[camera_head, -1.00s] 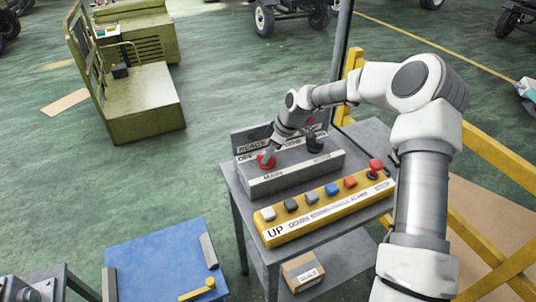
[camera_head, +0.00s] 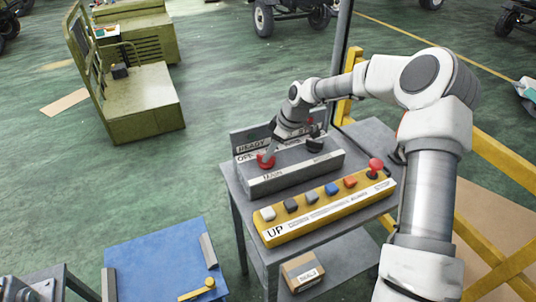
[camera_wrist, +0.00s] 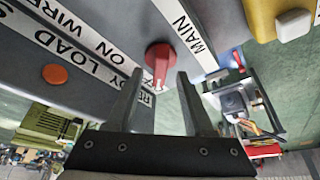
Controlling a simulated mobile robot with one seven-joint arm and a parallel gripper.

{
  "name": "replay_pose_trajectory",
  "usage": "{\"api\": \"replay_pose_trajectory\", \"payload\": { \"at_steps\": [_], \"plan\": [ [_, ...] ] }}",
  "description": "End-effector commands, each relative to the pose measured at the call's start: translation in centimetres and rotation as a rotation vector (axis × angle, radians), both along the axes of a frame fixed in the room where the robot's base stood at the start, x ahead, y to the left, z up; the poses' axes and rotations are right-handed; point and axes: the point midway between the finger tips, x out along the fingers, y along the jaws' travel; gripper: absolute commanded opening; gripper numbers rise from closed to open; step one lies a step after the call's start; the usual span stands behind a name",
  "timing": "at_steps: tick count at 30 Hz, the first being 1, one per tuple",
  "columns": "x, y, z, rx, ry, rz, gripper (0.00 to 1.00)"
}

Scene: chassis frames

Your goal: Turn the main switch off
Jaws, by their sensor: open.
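The main switch is a red rotary knob (camera_head: 265,160) at the left end of the grey control box (camera_head: 325,167). The wrist view shows the knob (camera_wrist: 159,56) beside a white "MAIN" label (camera_wrist: 186,28), with its handle bar pointing down in the picture. My gripper (camera_head: 268,151) is at the knob, coming down from above. In the wrist view my gripper (camera_wrist: 159,76) is open, its fingertips on either side of the handle bar. I cannot tell whether either finger touches it. My gripper partly covers the knob in the head view.
A yellow pendant (camera_head: 330,207) with several coloured buttons and a red mushroom button (camera_head: 376,165) lies in front of the box on the grey table. A black knob (camera_head: 315,143) is on the box's right. A yellow rail (camera_head: 492,156) stands right of the table.

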Motion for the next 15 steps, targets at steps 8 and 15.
{"api": "replay_pose_trajectory", "payload": {
  "at_steps": [8,15],
  "plan": [
    [-0.9,-2.5,6.4,-0.001,-0.006,-0.001,0.53],
    [-1.6,-4.4,11.3,-0.001,-0.005,-0.001,0.53]
  ]
}}
